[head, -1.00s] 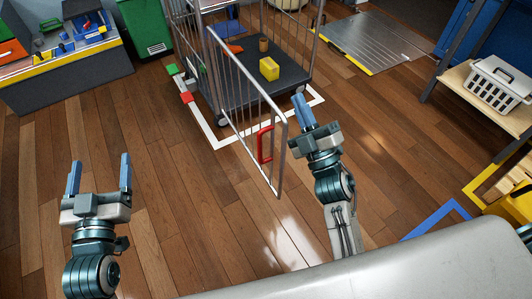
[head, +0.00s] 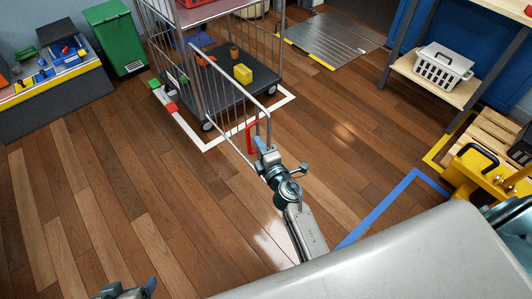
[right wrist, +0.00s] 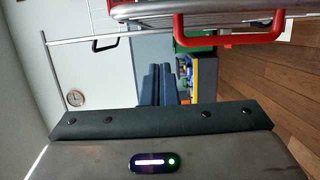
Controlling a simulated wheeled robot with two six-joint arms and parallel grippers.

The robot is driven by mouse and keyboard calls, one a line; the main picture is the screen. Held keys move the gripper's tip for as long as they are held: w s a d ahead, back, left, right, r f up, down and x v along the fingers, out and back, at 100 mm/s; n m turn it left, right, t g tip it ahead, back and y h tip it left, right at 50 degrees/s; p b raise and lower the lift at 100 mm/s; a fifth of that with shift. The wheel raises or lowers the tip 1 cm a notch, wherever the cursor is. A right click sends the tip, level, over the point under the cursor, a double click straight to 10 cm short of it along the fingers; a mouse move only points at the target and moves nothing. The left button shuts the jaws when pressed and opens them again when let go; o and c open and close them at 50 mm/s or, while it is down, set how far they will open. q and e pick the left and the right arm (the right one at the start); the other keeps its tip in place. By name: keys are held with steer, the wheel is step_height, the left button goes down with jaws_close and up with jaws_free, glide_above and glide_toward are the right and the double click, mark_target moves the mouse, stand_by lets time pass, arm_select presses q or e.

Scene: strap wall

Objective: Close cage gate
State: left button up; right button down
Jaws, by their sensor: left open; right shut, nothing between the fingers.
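The roll cage (head: 207,95) stands beyond my arms in the head view. Its barred gate (head: 222,105) stands swung open toward me, with a red handle (head: 251,138) near its free end. My right gripper (head: 264,148) is shut and empty at the free end, close beside the handle; the head view does not show whether it touches. In the right wrist view, the red handle (right wrist: 230,39) and gate frame (right wrist: 200,11) lie above and right of the shut fingers (right wrist: 158,84). My left gripper (head: 150,286) is open and empty, mostly cut off at the bottom edge.
A yellow object (head: 243,74) is on the cage floor. A white outline (head: 240,133) surrounds the cage on the wooden floor. A metal ramp plate (head: 328,38) lies behind, right. A shelf with a white basket (head: 440,68) stands right. The left floor is clear.

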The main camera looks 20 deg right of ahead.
mark_target(266, 131)
steer(key=shift+w+d, duration=0.9)
steer(key=shift+w, duration=0.25)
steer(key=shift+w+d, duration=0.9)
steer(key=shift+w, duration=0.2)
